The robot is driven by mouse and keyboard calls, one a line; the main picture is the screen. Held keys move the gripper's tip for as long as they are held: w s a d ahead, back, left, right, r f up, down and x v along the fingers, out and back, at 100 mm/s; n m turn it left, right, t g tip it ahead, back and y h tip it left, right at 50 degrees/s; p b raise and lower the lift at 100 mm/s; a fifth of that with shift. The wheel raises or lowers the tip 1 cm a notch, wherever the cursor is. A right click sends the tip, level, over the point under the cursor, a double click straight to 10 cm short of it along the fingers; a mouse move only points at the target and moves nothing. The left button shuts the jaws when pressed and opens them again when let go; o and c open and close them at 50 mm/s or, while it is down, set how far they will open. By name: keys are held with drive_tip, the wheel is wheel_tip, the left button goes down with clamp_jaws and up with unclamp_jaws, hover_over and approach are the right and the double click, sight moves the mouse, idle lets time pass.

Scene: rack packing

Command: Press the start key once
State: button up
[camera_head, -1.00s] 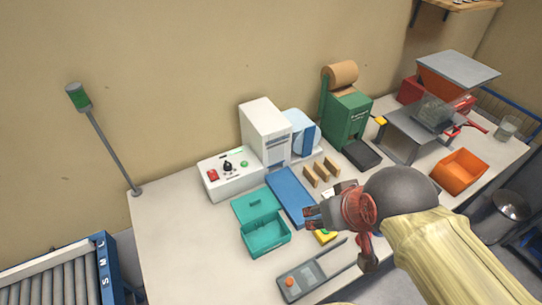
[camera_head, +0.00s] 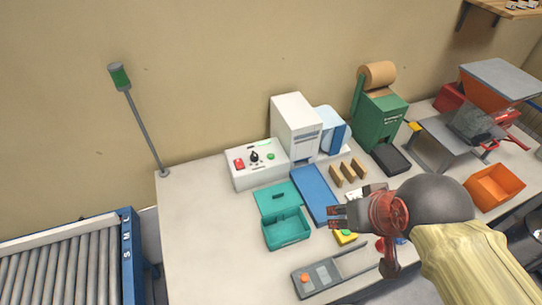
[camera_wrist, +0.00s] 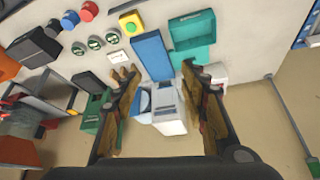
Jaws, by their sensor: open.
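A white control box (camera_head: 242,179) stands at the back of the bench. Its face has a red switch (camera_head: 239,164), a black knob (camera_head: 254,157) and a green button (camera_head: 270,156). A small yellow box with a green button (camera_head: 345,236) lies on the bench near my gripper; it also shows in the wrist view (camera_wrist: 131,22). I cannot read which one is the start key. My gripper (camera_head: 335,216) is open and empty above the bench, to the right of the teal box and apart from the control box. In the wrist view both fingers are spread (camera_wrist: 158,70).
An open teal box (camera_head: 287,230) and a blue pad (camera_head: 316,196) lie between my gripper and the control box. A grey device with an orange button (camera_head: 304,278) lies in front. A white machine (camera_head: 296,126) and a green dispenser (camera_head: 380,118) stand behind. The bench's left part is clear.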

drive_tip(key=shift+c, duration=0.3)
clamp_jaws()
idle(1.6)
